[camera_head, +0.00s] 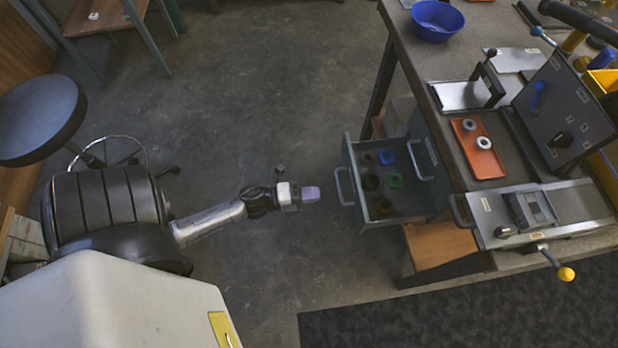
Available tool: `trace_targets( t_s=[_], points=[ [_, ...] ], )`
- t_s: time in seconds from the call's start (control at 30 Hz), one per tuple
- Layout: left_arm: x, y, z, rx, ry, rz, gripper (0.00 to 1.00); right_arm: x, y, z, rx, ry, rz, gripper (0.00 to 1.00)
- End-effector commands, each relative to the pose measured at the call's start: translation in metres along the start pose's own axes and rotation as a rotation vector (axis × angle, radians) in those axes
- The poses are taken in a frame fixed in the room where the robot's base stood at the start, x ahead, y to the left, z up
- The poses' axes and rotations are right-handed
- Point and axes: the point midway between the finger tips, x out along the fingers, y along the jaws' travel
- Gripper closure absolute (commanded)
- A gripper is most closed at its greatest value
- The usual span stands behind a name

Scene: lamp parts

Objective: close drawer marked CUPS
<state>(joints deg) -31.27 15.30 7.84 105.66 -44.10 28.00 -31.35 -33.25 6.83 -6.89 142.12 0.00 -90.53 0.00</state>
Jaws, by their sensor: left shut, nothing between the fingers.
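An open drawer (349,158) sticks out from the left side of the workbench, with a light handle (343,187) on its front. I cannot read any CUPS mark from here. My left gripper (312,194) is shut and empty, pointing right at the drawer front. A small gap lies between its tip and the handle. My right gripper does not show.
The workbench (420,65) carries a blue bowl (437,20), an orange tray (466,152) with two round parts, and metal fixtures. Another handle (420,160) shows on the bench side behind the drawer. A round stool (40,118) stands at left. The floor before the drawer is clear.

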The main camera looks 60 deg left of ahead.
Motion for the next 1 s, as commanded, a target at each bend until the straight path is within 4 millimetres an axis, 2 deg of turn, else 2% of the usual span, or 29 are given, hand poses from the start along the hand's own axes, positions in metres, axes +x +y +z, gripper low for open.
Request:
trace_targets(
  t_s=[0.2, 0.5, 0.7, 1.0],
  points=[
    [0.043, 0.001, 0.001, 0.002, 0.001, -0.002, 1.0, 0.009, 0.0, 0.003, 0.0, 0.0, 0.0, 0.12],
    [0.086, 0.001, 0.001, 0.0, -0.001, 0.0, 1.0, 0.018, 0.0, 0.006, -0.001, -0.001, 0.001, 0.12],
    [0.099, 0.001, 0.001, 0.0, -0.002, 0.001, 1.0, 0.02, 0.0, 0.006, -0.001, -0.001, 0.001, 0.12],
    [0.102, 0.0, 0.0, -0.001, -0.001, 0.001, 1.0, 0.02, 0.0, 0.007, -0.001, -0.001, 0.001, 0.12]
  ],
)
